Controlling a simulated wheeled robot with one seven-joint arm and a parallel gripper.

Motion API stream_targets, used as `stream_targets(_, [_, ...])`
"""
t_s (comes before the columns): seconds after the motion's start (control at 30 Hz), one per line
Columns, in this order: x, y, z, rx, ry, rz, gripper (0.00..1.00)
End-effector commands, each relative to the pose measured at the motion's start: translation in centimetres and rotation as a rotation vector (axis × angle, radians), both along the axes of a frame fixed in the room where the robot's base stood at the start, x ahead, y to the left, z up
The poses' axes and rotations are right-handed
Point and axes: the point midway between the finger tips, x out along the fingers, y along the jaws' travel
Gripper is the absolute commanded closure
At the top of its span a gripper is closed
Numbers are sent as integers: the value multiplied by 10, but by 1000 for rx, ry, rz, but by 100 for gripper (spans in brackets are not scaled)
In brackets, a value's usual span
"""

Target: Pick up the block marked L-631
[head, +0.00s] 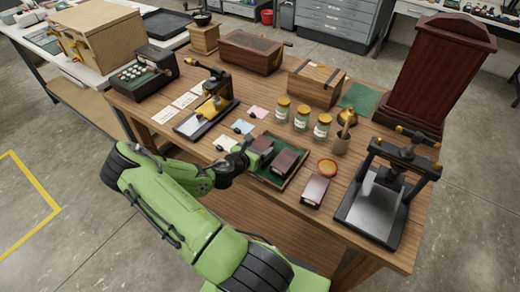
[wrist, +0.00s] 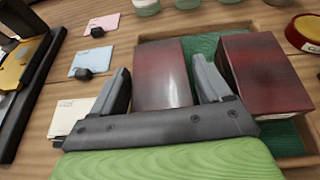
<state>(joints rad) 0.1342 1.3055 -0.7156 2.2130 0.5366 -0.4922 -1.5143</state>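Two dark red blocks lie in a green-lined wooden tray (head: 277,181). In the wrist view, the left block (wrist: 162,82) lies between the two fingers of my gripper (wrist: 160,65), and the right block (wrist: 265,75) lies just outside the right finger. A narrow gap shows between the left finger and the left block. The right finger sits close to that block's right side, and I cannot tell if it touches. A third block (head: 316,188) lies on the table right of the tray. No L-631 marking is readable on any block.
Glass jars (head: 301,117) with yellow lids stand behind the tray. A round red-rimmed tin (head: 327,167) and a black press (head: 385,190) are to the right. Small cards (head: 243,126) lie to the left, near a brass-topped device (head: 207,110).

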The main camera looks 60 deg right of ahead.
Motion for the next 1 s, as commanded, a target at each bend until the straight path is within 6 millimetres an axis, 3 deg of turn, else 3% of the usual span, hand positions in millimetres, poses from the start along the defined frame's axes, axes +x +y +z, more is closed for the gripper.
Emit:
stream_targets(0.03, [0, 0, 0, 0, 0, 0, 31])
stream_targets(0.27, [0, 0, 0, 0, 0, 0, 66])
stream_targets(0.5, [0, 0, 2, -1, -1, 0, 67])
stream_targets(0.63, [0, 0, 13, -2, -3, -1, 67])
stream_targets(0.77, [1, 0, 43, -3, -6, -1, 67])
stream_targets(1.0, [1, 0, 128, -2, -9, -1, 67])
